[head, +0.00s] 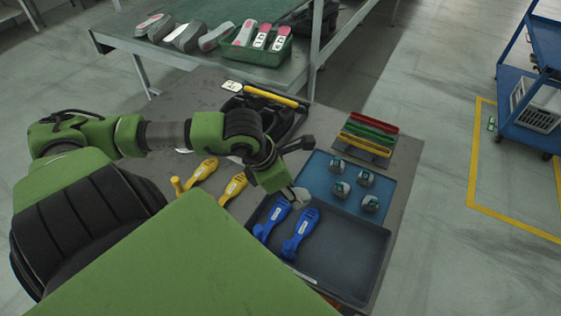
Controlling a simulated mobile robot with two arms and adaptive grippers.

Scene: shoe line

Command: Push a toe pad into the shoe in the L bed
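Several small grey-and-teal pieces, which look like toe pads (367,178), lie on a blue mat (318,164) right of my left gripper. My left gripper (299,198) points down above the left end of the mat and the far edge of a dark tray. Its fingers are small and partly hidden by the wrist, so I cannot tell whether they are open or hold anything. A black fixture with a yellow bar (275,96) stands behind the arm, partly hidden. I see no clear shoe in it and cannot read which bed is L. My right gripper is out of view.
Blue shoe-shaped forms (299,234) lie in the dark tray (350,258). Yellow forms (233,187) lie left of it. A rack of coloured bars (368,136) stands behind the mat. A back table (190,57) holds shoes and a green crate (262,55).

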